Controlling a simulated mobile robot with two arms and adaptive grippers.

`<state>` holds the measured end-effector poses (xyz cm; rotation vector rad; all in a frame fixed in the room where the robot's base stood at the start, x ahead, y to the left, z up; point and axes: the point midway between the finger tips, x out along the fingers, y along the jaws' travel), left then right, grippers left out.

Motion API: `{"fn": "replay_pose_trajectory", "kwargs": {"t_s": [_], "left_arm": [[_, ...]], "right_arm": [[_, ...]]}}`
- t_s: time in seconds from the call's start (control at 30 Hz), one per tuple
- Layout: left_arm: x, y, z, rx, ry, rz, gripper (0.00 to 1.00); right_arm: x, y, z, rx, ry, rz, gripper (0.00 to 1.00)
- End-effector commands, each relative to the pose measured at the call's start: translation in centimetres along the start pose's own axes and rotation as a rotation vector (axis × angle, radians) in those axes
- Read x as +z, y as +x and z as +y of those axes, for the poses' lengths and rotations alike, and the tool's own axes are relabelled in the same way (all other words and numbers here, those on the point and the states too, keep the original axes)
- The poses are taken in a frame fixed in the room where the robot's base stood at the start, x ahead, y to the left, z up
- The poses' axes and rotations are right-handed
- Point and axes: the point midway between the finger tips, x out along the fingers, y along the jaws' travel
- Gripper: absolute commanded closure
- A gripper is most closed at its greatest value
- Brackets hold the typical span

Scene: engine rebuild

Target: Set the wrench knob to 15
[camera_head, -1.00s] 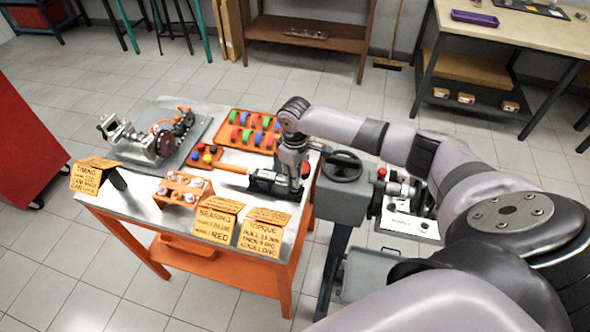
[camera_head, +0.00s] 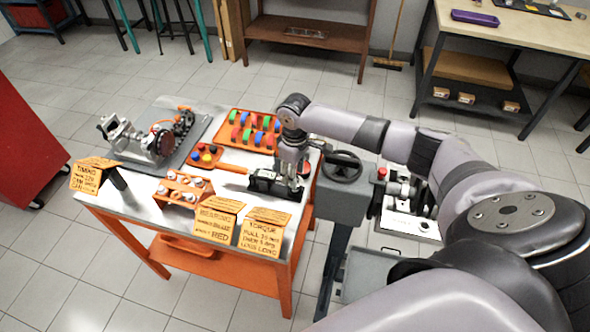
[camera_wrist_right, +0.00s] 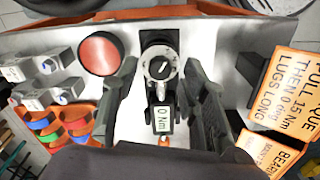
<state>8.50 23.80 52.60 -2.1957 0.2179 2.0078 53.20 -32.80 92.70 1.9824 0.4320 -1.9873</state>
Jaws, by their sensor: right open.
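The wrench knob (camera_wrist_right: 163,68) is a round silver dial with a dark pointer, seen from above in the right wrist view. Below it the wrench's small display (camera_wrist_right: 163,119) reads 0 Nm. My right gripper (camera_wrist_right: 160,66) is open, with one dark finger on each side of the knob. I cannot tell whether either finger touches it. In the head view my right gripper (camera_head: 286,186) is low over the black wrench mount (camera_head: 262,181) at the table's right end. The wrench is mostly hidden there. My left gripper is not in view.
A red button (camera_wrist_right: 100,53) sits beside the knob. Orange sign cards (camera_head: 262,233) stand along the table's front edge. An orange tray (camera_head: 232,144) of coloured rings lies behind the gripper. A handwheel (camera_head: 342,166) is just right of the table.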

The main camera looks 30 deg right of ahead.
Motion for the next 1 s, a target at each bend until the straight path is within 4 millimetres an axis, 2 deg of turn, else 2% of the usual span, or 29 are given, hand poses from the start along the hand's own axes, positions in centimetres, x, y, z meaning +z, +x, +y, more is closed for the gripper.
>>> {"fn": "replay_pose_trajectory", "kwargs": {"t_s": [0.3,0.5,0.7,1.0], "left_arm": [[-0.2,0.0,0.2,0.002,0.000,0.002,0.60],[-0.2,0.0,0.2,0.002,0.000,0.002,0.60],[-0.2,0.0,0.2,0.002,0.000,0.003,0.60],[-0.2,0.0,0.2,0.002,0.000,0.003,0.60]], "right_arm": [[-0.1,-6.5,0.1,0.003,0.000,0.006,0.60],[-0.1,-9.8,0.0,0.001,0.000,0.004,0.60],[0.0,-11.1,0.0,0.001,0.000,0.002,0.60],[0.0,-11.2,0.0,0.001,0.000,0.001,0.60]]}}
